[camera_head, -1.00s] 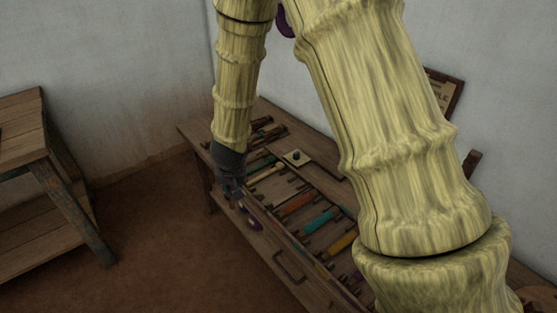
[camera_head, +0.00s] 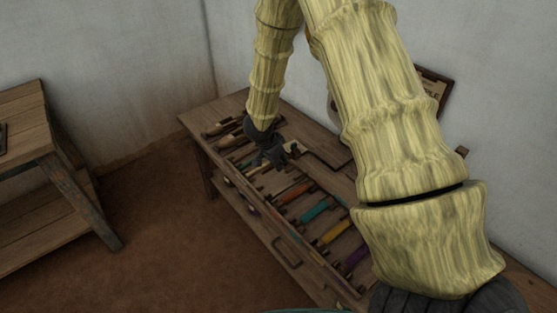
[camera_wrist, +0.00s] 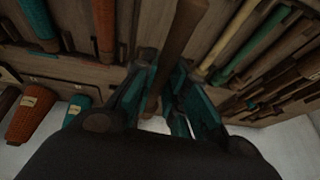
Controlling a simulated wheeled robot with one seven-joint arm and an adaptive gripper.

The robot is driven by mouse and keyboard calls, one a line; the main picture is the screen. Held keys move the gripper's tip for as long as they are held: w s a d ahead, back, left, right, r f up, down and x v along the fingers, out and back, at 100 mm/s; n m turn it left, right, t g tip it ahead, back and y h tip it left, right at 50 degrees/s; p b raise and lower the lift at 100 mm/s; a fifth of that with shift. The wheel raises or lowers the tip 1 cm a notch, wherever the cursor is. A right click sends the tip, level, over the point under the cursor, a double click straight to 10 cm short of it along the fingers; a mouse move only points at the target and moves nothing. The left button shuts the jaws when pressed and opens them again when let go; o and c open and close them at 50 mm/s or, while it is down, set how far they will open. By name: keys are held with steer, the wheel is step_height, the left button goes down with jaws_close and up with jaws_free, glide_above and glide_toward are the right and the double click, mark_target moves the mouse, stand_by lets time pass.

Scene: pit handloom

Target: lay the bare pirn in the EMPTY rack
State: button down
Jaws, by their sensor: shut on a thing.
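My gripper (camera_head: 280,156) is over the back-left part of the workbench, above the row of pirns. In the wrist view its fingers (camera_wrist: 165,100) are shut on a bare brown wooden pirn (camera_wrist: 178,42), which runs up out of the frame. The pirn carries no thread where I see it. In the head view it is hard to make out beneath the gripper. The racks on the bench hold red (camera_head: 296,192), teal (camera_head: 315,210) and yellow (camera_head: 335,232) pirns. I cannot read a label marking the EMPTY rack.
Wooden shuttle-like pieces (camera_head: 222,128) lie at the bench's far left end. The wrist view shows green (camera_wrist: 250,48) and pale (camera_wrist: 228,38) sticks right of the held pirn, and a labelled orange cone (camera_wrist: 30,112). A separate wooden table (camera_head: 28,135) stands left, with open floor between.

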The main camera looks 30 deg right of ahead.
steer(key=b, duration=0.6)
glide_above(281, 182)
steer(key=a, duration=0.1)
steer(key=shift+a+f, duration=0.2)
steer(key=shift+f, duration=2.35)
steer(key=shift+s+f, duration=0.15)
steer(key=shift+f, duration=1.65)
steer(key=c, duration=1.3)
jaws_free()
steer(key=shift+f+b, duration=0.1)
steer(key=shift+b, duration=0.2)
steer(key=shift+c, duration=0.2)
steer(key=o, duration=0.4)
step_height(281, 182, up, 8)
steer(key=p, duration=0.9)
